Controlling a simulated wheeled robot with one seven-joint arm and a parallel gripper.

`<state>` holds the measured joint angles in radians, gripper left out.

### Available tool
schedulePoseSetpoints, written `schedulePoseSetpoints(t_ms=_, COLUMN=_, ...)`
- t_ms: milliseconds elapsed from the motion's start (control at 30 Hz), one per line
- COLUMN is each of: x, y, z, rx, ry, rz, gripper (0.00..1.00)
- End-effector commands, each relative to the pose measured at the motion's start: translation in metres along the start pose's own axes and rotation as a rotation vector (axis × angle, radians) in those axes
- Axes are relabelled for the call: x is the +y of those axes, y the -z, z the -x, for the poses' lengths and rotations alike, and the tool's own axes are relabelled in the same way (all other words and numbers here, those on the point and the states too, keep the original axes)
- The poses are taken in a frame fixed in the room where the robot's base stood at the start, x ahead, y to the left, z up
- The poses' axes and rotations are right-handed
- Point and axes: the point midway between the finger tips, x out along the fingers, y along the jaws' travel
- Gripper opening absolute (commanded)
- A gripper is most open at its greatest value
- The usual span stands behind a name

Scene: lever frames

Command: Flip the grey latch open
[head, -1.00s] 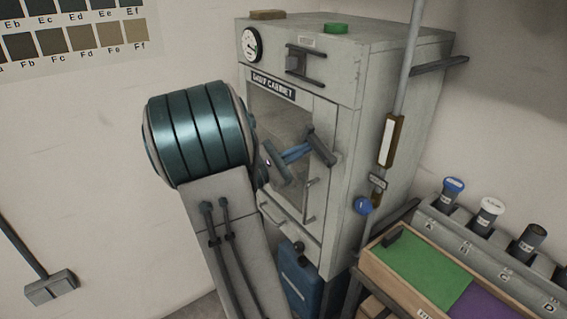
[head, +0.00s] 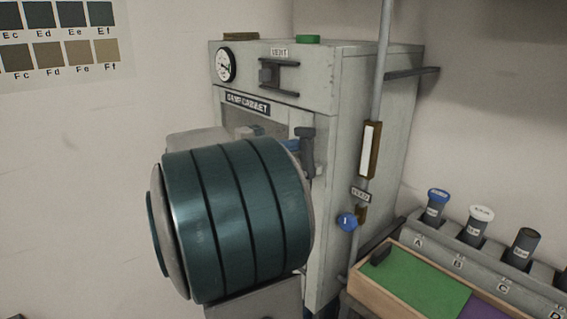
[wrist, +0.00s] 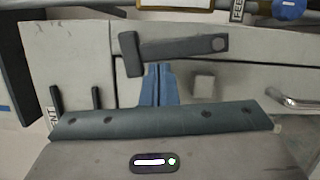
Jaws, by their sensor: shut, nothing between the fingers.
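The dark grey latch (wrist: 175,48) is on the cabinet front in the wrist view. Its round pivot end is at the right and its thick crosspiece at the left. In the head view the latch (head: 307,150) stands roughly upright beside the door window, partly hidden by my arm. My gripper (wrist: 158,68) is shut and empty. Its blue fingers end close below the latch arm, near the crosspiece, in the wrist view. I cannot tell whether they touch. In the head view only a bit of the blue fingers (head: 291,145) shows, left of the latch.
A small grey block (wrist: 203,85) lies right of my fingers and a metal handle (wrist: 295,103) farther right. A pole (head: 382,70) and sample rack (head: 480,245) stand at right.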

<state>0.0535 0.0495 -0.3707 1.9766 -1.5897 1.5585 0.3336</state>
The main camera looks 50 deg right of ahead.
Motion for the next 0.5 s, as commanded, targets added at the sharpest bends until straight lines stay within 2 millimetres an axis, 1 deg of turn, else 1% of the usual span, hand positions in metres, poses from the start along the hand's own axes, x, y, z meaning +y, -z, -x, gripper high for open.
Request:
schedulePoseSetpoints(t_ms=33, x=-0.004, y=-0.003, z=-0.001, rx=-0.001, ry=0.011, rz=-0.039, gripper=0.00)
schedulePoseSetpoints(t_ms=200, x=0.000, y=-0.009, z=-0.003, rx=-0.001, ry=0.037, rz=-0.149, gripper=0.00)
schedulePoseSetpoints(t_ms=500, x=0.004, y=-0.017, z=-0.005, rx=-0.002, ry=0.065, rz=-0.261, gripper=0.00)
